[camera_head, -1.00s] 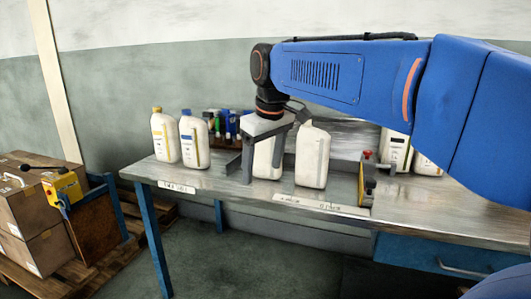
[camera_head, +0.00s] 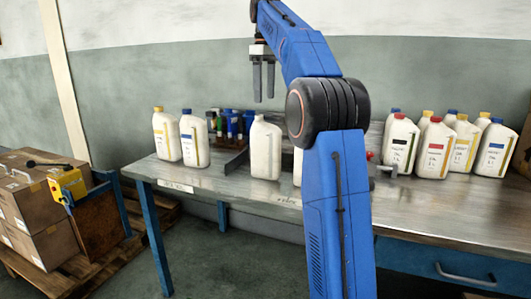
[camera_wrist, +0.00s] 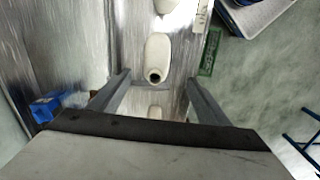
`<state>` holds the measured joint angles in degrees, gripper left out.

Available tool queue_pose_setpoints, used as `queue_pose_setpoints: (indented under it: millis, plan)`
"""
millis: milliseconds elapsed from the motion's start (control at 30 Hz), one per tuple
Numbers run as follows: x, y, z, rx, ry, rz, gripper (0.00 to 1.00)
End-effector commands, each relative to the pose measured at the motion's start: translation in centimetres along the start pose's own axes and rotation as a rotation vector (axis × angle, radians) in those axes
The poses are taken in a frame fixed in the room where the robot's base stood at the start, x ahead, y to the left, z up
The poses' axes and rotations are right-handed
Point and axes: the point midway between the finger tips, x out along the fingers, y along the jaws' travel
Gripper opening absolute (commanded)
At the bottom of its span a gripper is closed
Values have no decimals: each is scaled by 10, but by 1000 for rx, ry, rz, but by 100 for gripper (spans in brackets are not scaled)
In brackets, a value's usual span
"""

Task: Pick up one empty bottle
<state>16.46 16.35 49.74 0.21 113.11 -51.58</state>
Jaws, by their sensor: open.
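An empty white bottle (camera_head: 265,152) without a cap stands upright on the metal table (camera_head: 232,188). A second white bottle (camera_head: 297,168) stands right of it, mostly hidden behind my arm. My gripper (camera_head: 264,98) is raised above the first bottle, pointing down, open and empty. In the wrist view, a white bottle (camera_wrist: 158,48) with a dark open mouth shows beyond and between the fingers, apart from them.
Two labelled bottles, yellow-capped (camera_head: 166,135) and blue-capped (camera_head: 194,140), stand at the left. Several capped bottles stand at the right, including a red-capped one (camera_head: 434,148). Small coloured containers (camera_head: 230,123) are behind. Boxes (camera_head: 35,200) sit on a pallet at far left.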

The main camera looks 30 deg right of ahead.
Motion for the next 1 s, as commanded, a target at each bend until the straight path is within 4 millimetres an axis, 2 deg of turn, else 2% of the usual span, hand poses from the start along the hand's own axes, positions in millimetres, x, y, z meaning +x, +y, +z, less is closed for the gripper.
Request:
queue_pose_setpoints:
  millis: [100, 267, 567, 800, 1000]
  plan:
    - [-1, 10, -2, -16, -6, -8, 71]
    - [6, 13, -2, -23, -11, -14, 71]
    - [48, 11, -1, -22, -13, -17, 71]
    - [89, 11, -1, -22, -13, -17, 71]
    - [114, 11, -1, -22, -12, -15, 71]
